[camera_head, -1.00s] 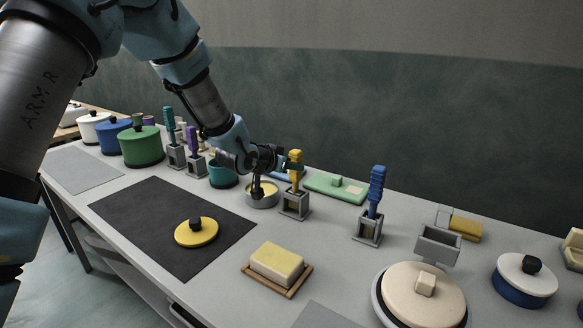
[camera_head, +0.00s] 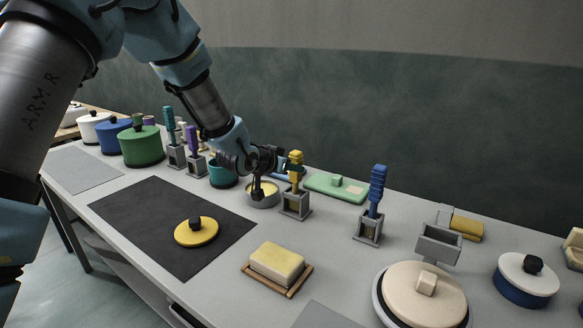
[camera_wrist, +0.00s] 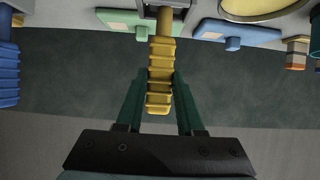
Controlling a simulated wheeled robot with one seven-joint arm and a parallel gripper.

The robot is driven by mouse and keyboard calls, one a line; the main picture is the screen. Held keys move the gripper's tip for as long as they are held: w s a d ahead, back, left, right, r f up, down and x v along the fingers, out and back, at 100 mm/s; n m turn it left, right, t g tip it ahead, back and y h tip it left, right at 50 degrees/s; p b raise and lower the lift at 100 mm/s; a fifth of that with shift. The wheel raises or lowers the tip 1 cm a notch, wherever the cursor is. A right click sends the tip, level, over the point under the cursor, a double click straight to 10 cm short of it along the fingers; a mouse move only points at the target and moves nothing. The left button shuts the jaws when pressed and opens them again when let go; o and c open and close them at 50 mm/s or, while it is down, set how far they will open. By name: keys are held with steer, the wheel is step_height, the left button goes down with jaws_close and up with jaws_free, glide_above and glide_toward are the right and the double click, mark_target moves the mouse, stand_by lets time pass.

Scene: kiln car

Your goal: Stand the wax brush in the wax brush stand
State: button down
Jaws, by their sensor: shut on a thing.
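The yellow wax brush (camera_head: 296,168) stands upright, its lower end down in the grey wax brush stand (camera_head: 296,206), which is open-topped. My gripper (camera_head: 285,166) reaches in from the left, level with the upper handle. In the wrist view, my gripper's two green fingers (camera_wrist: 160,85) are shut on the ribbed yellow handle (camera_wrist: 160,62), and a bit of the grey stand (camera_wrist: 150,4) shows at the top edge. The bristles are hidden inside the stand.
A pan of yellow wax (camera_head: 262,194) stands just left of the stand. A blue brush (camera_head: 377,190) in its own stand is to the right. A green board (camera_head: 325,183) lies behind. A butter-like block (camera_head: 277,262) on a wooden tray lies in front.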

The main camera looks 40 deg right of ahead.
steer(key=shift+f, duration=0.35)
stand_by(0.4)
steer(key=shift+c, duration=2.2)
jaws_free()
steer(key=p+v, duration=0.1)
steer(key=v, duration=0.7)
steer(key=b+v, duration=0.1)
steer(key=v, duration=1)
